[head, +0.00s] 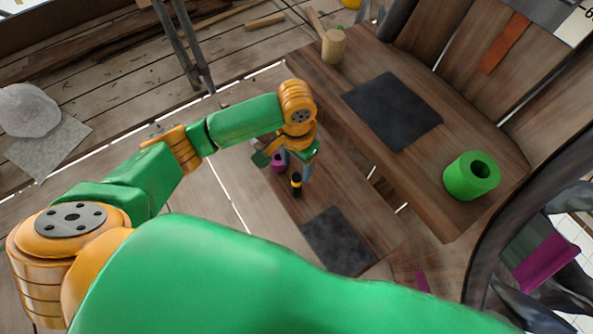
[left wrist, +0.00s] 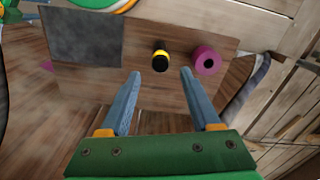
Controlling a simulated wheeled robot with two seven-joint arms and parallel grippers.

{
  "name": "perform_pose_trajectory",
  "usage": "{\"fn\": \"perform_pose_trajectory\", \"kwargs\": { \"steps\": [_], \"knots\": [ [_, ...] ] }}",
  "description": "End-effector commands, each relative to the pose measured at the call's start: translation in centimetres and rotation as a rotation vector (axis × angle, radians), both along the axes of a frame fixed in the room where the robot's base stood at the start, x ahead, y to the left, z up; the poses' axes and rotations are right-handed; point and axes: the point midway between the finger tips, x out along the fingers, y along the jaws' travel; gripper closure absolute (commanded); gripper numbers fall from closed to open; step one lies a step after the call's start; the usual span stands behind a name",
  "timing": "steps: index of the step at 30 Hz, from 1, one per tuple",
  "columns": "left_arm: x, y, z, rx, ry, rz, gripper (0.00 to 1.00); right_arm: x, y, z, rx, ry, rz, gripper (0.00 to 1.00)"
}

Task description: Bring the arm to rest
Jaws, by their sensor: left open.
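My left gripper (head: 296,168) hangs above the lower wooden board, its two blue-grey fingers apart. In the left wrist view the gap between the fingertips (left wrist: 159,72) is empty. A black and yellow piece (left wrist: 161,55) stands just beyond that gap; it also shows in the head view (head: 296,185). A magenta cylinder with a hole (left wrist: 206,61) stands to its right, partly hidden behind the gripper in the head view (head: 278,163). A green hollow cylinder (head: 471,176) stands on the upper board. My right gripper is not in view.
A dark square mat (head: 393,110) lies on the upper wooden board (head: 440,218). Another dark mat (head: 338,241) lies on the lower board. A wooden mallet (head: 333,46) stands at the upper board's far corner. My large green arm link covers the bottom of the head view.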

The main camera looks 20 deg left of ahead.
Motion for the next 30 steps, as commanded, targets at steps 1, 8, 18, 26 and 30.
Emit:
{"fn": "perform_pose_trajectory", "kwargs": {
  "steps": [1,8,18,26,30],
  "knots": [
    [0.0,-0.1,1.1,-0.002,-0.002,-0.002,0.36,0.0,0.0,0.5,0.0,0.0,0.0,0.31],
    [0.0,0.0,2.1,-0.001,0.0,0.0,0.36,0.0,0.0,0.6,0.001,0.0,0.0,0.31],
    [-0.1,-0.2,1.9,-0.004,0.0,-0.004,0.36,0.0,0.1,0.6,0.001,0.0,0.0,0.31],
    [-4.3,-5.2,-0.9,-0.259,-0.104,-0.072,0.36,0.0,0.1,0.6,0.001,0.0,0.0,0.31],
    [-5.7,-4.6,-1.6,-0.316,-0.194,-0.003,0.36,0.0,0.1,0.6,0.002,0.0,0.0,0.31]
  ]
}}
